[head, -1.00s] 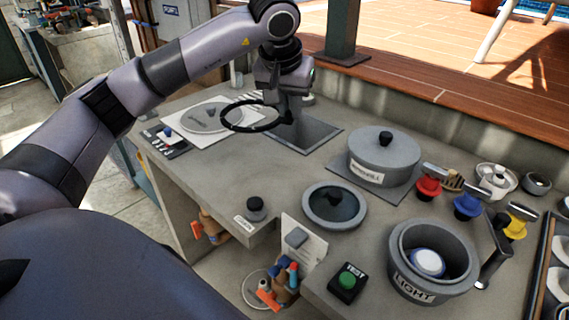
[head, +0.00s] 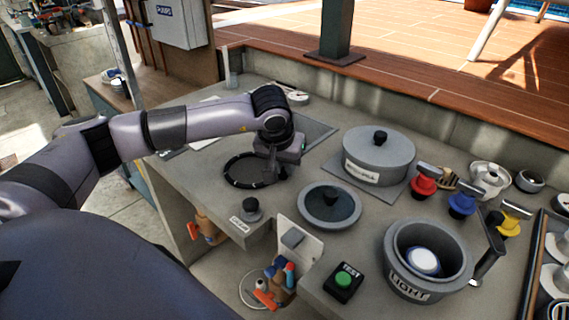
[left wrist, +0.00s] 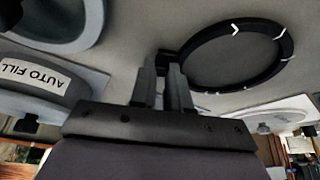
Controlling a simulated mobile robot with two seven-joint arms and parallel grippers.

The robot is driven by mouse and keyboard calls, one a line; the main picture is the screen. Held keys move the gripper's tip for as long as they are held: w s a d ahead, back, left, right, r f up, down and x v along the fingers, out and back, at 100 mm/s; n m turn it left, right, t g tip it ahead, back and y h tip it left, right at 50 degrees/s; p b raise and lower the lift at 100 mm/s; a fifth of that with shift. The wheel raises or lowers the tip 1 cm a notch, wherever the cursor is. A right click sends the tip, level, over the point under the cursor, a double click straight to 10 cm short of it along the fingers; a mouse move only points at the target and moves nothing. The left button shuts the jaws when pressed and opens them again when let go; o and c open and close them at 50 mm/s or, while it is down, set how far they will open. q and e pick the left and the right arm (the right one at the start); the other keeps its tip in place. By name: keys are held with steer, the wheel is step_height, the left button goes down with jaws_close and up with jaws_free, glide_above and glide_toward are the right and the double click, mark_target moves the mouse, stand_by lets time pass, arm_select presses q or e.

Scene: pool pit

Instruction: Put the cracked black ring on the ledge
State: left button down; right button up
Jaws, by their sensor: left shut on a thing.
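The black ring (head: 226,171) shows in the head view low at the grey counter (head: 205,180), behind the black knob. It lies nearly flat; I cannot tell whether it touches the counter. My left gripper (head: 272,173) is shut on its right side, with the arm reaching over from the left. In the left wrist view the ring (left wrist: 282,60) shows white marks that look like cracks, and the left fingers (left wrist: 165,65) pinch its near edge. Which surface is the ledge is not clear. My right gripper is not in view.
A lidded grey pot (head: 372,170) stands right of the gripper. A round dark-topped lid (head: 318,218) and a black knob (head: 251,207) are in front. A LIGHT pot (head: 410,285), green TEST button (head: 344,281) and coloured valves (head: 462,203) are further right. A low wall (head: 385,108) runs behind.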

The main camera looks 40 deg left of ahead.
arm_select(q)
steer(key=c, duration=1.5)
jaws_free()
steer(key=shift+f, duration=0.1)
steer(key=o, duration=0.4)
steer(key=shift+s+d+r, duration=0.1)
steer(key=shift+r, duration=0.4)
steer(key=v, duration=1.1)
steer(key=shift+r+b, duration=0.15)
steer(key=shift+b, duration=0.3)
steer(key=shift+s, duration=0.15)
